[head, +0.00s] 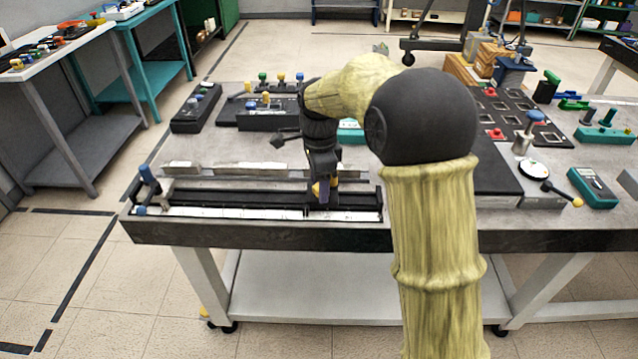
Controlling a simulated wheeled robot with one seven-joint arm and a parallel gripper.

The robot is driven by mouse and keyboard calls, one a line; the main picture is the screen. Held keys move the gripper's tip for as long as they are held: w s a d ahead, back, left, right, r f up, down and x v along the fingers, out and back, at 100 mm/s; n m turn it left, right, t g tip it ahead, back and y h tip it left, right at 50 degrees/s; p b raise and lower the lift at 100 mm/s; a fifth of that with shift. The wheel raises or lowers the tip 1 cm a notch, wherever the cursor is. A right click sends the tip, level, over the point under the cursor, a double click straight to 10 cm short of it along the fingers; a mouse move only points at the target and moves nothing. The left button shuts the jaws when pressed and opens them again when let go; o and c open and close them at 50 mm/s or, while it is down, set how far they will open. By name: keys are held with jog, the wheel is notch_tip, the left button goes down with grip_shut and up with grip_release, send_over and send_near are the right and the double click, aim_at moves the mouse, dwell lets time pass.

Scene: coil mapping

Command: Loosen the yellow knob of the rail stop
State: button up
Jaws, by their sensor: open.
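The black rail (260,196) lies along the front left of the workbench, with a white scale strip along its front. A small yellow knob (317,188) shows near the right part of the rail, partly hidden by my gripper; the rail stop under it is hard to make out. My gripper (322,192) points down right at the yellow knob. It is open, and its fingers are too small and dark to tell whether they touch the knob.
A blue-knobbed clamp (146,188) stands at the rail's left end. Black boxes with coloured knobs (265,112) stand behind the rail. A dark board with red parts (500,125) and a teal meter (592,187) lie to the right. My arm hides the bench's middle.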

jog(key=shift+c, duration=0.2)
jog(key=c, duration=0.9)
jog(key=shift+c, duration=0.2)
jog(key=shift+r+n+p, duration=0.1)
jog(key=shift+n+p, duration=0.2)
jog(key=shift+p, duration=0.1)
jog(key=n+p, duration=0.3)
jog(key=shift+s+r, duration=0.1)
jog(key=n+p, duration=0.4)
jog(key=n, duration=0.1)
jog(key=shift+s+d+n, duration=0.1)
jog(key=shift+n, duration=0.3)
jog(key=n+p, duration=0.3)
jog(key=n, duration=0.2)
jog(key=shift+d+p, duration=0.1)
jog(key=shift+p, duration=0.25)
jog(key=n+p, duration=0.1)
jog(key=n, duration=0.1)
jog(key=n+p, duration=0.1)
jog(key=n, duration=0.1)
jog(key=shift+d+f+n, duration=0.1)
jog(key=shift+f+n, duration=0.1)
jog(key=shift+n, duration=0.1)
